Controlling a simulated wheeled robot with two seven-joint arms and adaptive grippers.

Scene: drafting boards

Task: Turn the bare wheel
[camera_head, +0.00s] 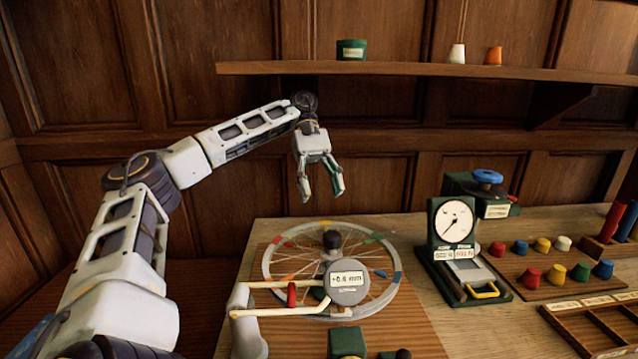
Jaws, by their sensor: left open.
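The bare wheel (271,262) is a spoked rim with no tire, lying flat on a wooden board on the bench. Its rim carries coloured marks, among them red, green, blue and orange. A dark hub stands at its middle. A round gauge (346,283) reading +0.6 mm sits over the wheel's near side and hides part of the spokes and rim. My left gripper (320,198) is open and empty, pointing down above the far side of the wheel, apart from it. My right gripper is not in view.
A green dial instrument (452,226) stands right of the wheel. Coloured knobs sit on a wooden board (534,284) further right, with a divided tray (572,325) in front. A shelf (400,69) with small cups runs along the panelled wall above my gripper.

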